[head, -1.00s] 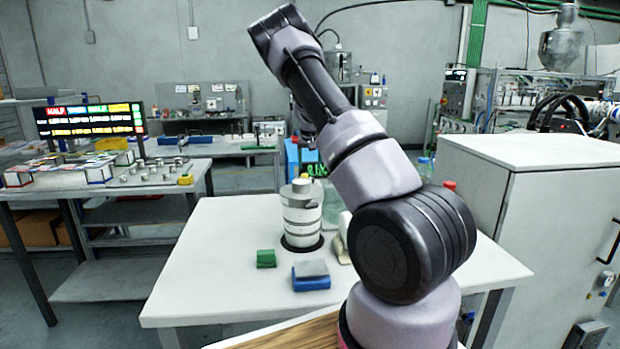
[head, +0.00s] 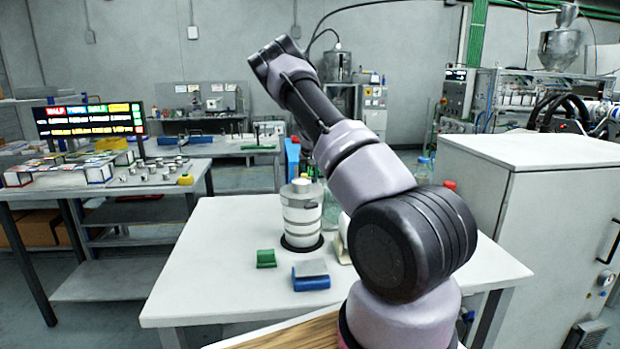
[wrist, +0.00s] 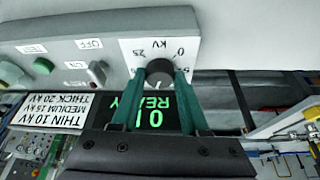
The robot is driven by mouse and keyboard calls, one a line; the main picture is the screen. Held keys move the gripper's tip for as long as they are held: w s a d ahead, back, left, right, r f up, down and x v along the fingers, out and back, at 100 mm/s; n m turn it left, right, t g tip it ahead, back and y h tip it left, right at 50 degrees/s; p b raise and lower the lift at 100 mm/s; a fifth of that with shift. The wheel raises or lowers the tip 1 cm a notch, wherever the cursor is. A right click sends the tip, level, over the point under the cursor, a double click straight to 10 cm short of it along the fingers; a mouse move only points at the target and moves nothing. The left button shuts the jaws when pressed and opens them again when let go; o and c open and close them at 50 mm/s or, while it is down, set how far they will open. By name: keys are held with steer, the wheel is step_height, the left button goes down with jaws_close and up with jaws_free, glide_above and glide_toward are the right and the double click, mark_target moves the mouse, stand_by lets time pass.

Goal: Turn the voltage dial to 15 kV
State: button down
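The voltage dial is a dark round knob (wrist: 160,73) on a white plate (wrist: 132,50) with kV numbers, upside down in the wrist view. The fingers of my gripper (wrist: 161,78) reach to either side of the knob, so it lies between their tips. I cannot tell whether they touch it. A pale mark shows on the knob's lower edge. A green-lit display (wrist: 155,118) shows between the fingers, partly hidden, with "READY" upside down. A label (wrist: 50,110) reads thin 10 kV, medium 15 kV, thick 20 kV. In the head view my arm hides the dial and gripper.
The grey panel (wrist: 75,60) also carries a green button (wrist: 43,66) and an OFF switch (wrist: 97,70).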

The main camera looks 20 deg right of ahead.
steer(key=shift+m+h, duration=0.3)
steer(key=shift+m, duration=0.5)
steer(key=shift+c, duration=2.1)
jaws_free()
steer(key=v, duration=1)
steer(key=shift+r, duration=0.45)
steer(key=shift+a, duration=0.15)
